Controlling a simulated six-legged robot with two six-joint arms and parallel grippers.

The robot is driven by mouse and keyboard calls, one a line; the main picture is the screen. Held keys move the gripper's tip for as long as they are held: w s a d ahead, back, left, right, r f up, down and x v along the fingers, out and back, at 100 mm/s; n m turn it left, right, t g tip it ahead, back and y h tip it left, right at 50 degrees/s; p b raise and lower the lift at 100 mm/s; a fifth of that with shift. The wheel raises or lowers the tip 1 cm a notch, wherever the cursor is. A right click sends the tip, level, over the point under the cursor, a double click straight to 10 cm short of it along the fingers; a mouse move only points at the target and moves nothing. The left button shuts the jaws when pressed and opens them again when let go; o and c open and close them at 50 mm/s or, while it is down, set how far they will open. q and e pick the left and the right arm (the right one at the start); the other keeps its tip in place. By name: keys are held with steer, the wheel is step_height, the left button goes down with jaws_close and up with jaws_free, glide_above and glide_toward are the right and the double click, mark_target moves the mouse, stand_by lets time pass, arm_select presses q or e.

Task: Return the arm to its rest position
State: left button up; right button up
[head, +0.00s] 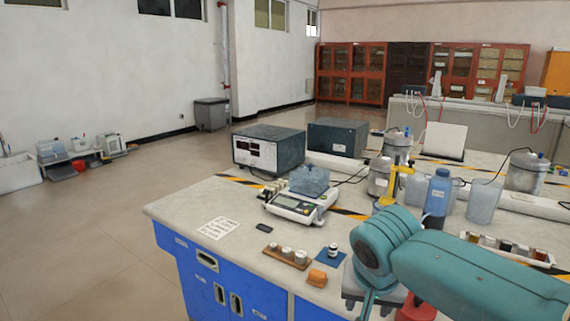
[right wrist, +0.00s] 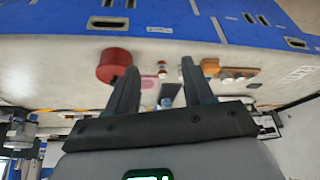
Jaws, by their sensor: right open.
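My right arm, teal, comes in from the right in the head view and reaches over the front edge of the lab bench (head: 180,208). Its gripper end is only partly seen there, low in the picture. In the right wrist view my right gripper (right wrist: 158,72) shows two dark fingers spread apart, with nothing held between them. My left gripper is in neither view.
Near the bench front stand a wooden rack (head: 286,258) with several small jars, an orange block (head: 317,278) and a small bottle (head: 333,249) on a blue mat. A balance (head: 293,206), a blue bottle (head: 437,195) and steel vessels stand behind.

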steer(key=s+a+f+n+g+y+p, duration=0.1)
steer(key=s+a+f+y+p, duration=0.15)
steer(key=f, duration=0.65)
steer(key=s+a+f+n+g+y+p, duration=0.1)
steer(key=f+n+g+p, duration=0.15)
steer(key=f, duration=0.65)
steer(key=s+f+m+y+p, duration=0.1)
steer(key=s+f+p, duration=0.2)
steer(key=s+f, duration=0.3)
steer(key=s+f+m+p, duration=0.1)
steer(key=s+f+p, duration=0.2)
steer(key=s+f, duration=0.4)
steer(key=s, duration=0.5)
steer(key=shift+s+d+y+p, duration=0.3)
steer(key=shift+s+y+p, duration=0.05)
steer(key=shift+s, duration=0.05)
steer(key=shift+g, duration=0.25)
